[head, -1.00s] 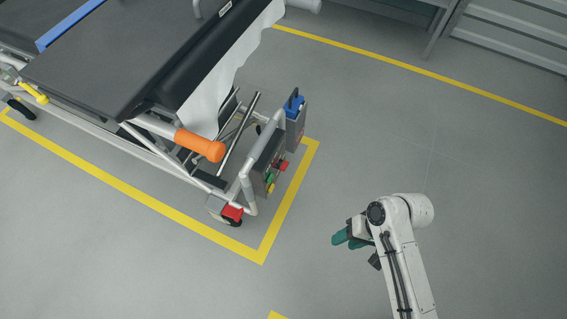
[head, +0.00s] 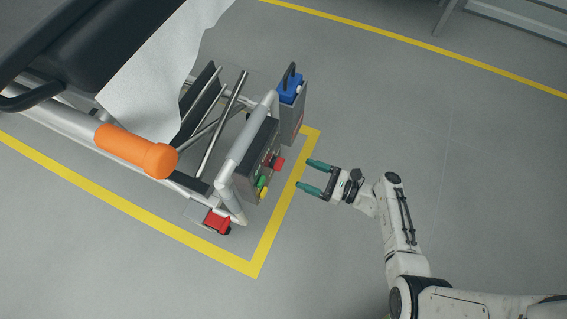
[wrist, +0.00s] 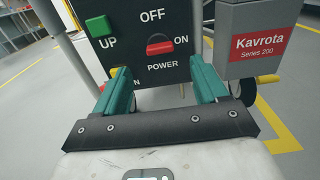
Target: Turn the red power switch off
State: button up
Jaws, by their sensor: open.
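The red power switch (wrist: 160,46) is a knob on a dark control panel (wrist: 133,62), seen in the wrist view. It lies roughly horizontal, with "OFF" printed above, "ON" to its right and "POWER" below. In the head view the red switch (head: 278,164) juts from the panel's right side. My gripper (head: 308,175) is open and empty, its two teal fingers pointing at the panel from the right, apart from the switch. In the wrist view the fingers (wrist: 158,66) stand left and right of the switch, below it in the picture.
A green UP button (wrist: 98,26) and a partly hidden yellow button (head: 264,194) sit beside the switch. A grey Kavrota box (wrist: 268,47) with a blue plug (head: 290,88) stands close by. A metal tube frame (head: 245,145) surrounds the panel.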

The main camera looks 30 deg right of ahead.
aim_at(278, 164)
jog(key=b+x, duration=0.1)
jog(key=x, duration=0.7)
jog(key=shift+w+a, duration=0.1)
jog(key=shift+c, duration=0.3)
jog(key=c, duration=1)
jog(key=shift+n+b, duration=0.35)
jog(key=shift+n, duration=0.05)
jog(key=shift+s+a+f+n+b, duration=0.1)
jog(key=shift+n+b, duration=1.45)
jog(key=shift+n, duration=1.3)
jog(key=shift+s+a+f+n+b, duration=0.1)
jog(key=shift+n+b, duration=1.45)
jog(key=shift+n, duration=1.35)
jog(key=shift+s+a+n+b, duration=0.1)
jog(key=shift+n+b, duration=1.45)
jog(key=shift+n, duration=1.3)
